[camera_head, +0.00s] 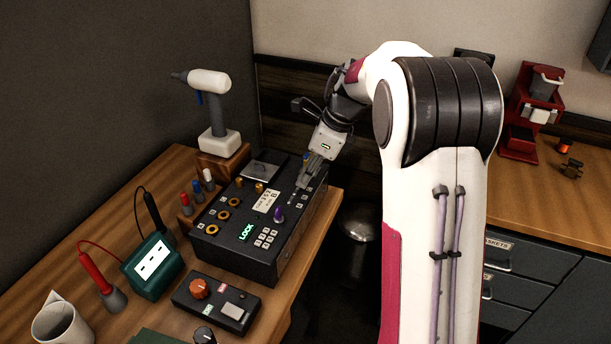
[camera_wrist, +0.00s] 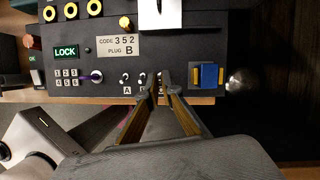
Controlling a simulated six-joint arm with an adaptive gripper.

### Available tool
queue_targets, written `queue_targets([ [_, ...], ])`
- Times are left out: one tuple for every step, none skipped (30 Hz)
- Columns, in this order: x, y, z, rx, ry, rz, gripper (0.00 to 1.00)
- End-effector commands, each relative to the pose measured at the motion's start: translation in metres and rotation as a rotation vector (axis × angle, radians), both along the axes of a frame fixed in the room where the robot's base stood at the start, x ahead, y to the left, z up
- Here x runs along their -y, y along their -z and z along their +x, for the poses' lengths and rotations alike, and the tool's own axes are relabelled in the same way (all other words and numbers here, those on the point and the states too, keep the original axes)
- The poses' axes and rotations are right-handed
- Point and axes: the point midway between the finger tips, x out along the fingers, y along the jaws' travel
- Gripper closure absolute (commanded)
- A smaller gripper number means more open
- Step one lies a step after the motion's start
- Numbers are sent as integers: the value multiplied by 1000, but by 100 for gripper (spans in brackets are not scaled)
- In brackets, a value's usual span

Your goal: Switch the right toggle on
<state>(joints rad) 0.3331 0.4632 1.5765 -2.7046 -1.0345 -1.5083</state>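The black control box (camera_head: 262,222) stands on the wooden bench. In the wrist view, a row of small metal toggles sits near the panel's lower edge: the left toggle (camera_wrist: 126,78) above letter A, the middle toggle (camera_wrist: 143,77) above B, and the right toggle (camera_wrist: 159,76). My gripper (camera_wrist: 159,80) reaches the panel with its fingertips close together and a narrow gap between them, one on each side of the right toggle. The fingers hide part of that toggle and its label, so its position and any contact are unclear. In the head view my gripper (camera_head: 301,184) is over the box's right edge.
The panel has a green LOCK display (camera_wrist: 66,51), a keypad (camera_wrist: 67,78), a purple knob (camera_wrist: 96,77) and a code plate (camera_wrist: 117,46). A blue block with yellow sides (camera_wrist: 207,76) is right of the toggles. A smaller control box (camera_head: 216,303) stands in front.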

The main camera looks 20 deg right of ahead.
Motion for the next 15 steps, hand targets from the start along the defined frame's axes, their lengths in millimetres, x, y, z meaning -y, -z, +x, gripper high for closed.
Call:
queue_targets([
  [-1,0,0,-5,-2,-4,100],
  [-1,0,0,-10,-3,-7,100],
  [-2,0,0,-17,-5,-13,100],
  [-2,0,1,-24,-4,-20,100],
  [-2,0,1,-30,-5,-26,100],
  [-3,0,1,-39,-6,-36,100],
  [-3,-1,2,-48,-6,-42,100],
  [-4,-1,2,-55,-7,-50,100],
  [-4,-1,2,-63,-5,-60,100],
  [-4,-1,2,-69,-4,-66,100],
  [-3,-1,2,-74,-5,-72,100],
  [-4,-1,2,-81,-2,-78,100],
  [-4,-1,2,-84,-3,-81,100],
  [-4,-2,2,-86,-3,-84,100],
  [-4,-2,2,-88,-2,-85,100],
])
